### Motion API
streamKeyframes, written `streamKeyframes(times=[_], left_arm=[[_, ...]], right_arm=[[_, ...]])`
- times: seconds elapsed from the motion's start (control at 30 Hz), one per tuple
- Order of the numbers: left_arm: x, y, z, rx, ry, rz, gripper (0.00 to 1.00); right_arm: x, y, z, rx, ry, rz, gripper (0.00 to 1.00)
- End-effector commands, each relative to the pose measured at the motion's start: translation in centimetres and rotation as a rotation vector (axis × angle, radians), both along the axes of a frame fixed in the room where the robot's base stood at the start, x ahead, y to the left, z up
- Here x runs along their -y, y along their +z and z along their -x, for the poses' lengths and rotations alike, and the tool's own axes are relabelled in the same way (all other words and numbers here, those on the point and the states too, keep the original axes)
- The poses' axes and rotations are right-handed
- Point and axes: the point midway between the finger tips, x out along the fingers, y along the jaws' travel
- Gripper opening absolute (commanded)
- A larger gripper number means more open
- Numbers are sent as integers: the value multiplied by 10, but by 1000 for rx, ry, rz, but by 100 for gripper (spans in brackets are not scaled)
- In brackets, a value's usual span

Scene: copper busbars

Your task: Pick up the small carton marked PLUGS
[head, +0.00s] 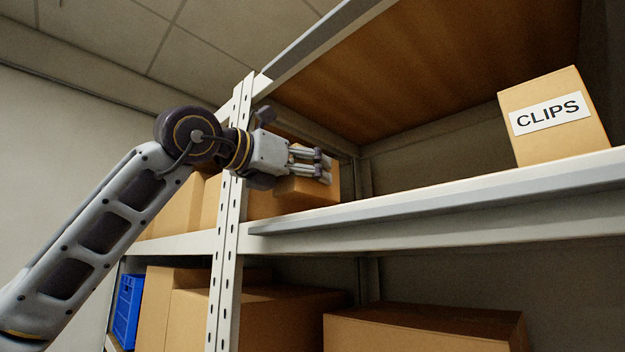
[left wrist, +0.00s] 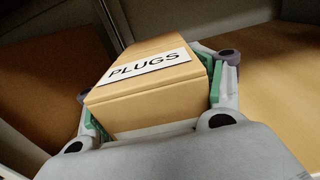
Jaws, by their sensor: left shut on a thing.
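The small carton marked PLUGS (left wrist: 150,85) sits between the green-padded fingers of my left gripper (left wrist: 155,112) in the left wrist view. Its white label faces the camera. The fingers press on both its sides. In the head view my left gripper (head: 326,168) is at the left end of the upper shelf, beside the upright. A brown carton (head: 306,190) shows just below its fingers there, with no label visible. I cannot tell whether the carton touches the shelf. My right gripper is not in view.
A carton marked CLIPS (head: 555,120) stands at the right on the upper shelf (head: 440,205). A perforated upright (head: 228,220) is close to my left wrist. Larger cartons (head: 430,325) and a blue crate (head: 127,310) are below. The shelf middle is clear.

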Motion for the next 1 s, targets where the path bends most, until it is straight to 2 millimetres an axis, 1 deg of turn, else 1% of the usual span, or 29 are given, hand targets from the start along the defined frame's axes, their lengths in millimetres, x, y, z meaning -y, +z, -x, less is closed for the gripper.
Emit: streamKeyframes(times=[0.03,0.17,0.27,0.6,1.0], left_arm=[[-4,-2,4,4,1,2,35],[-13,-3,13,1,1,1,35],[-24,-3,23,2,2,2,35],[-74,-3,74,4,3,2,34],[-136,-1,135,4,2,2,34]], right_arm=[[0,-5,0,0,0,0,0],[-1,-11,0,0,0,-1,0],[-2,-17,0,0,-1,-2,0],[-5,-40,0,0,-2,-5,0],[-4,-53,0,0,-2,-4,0]])
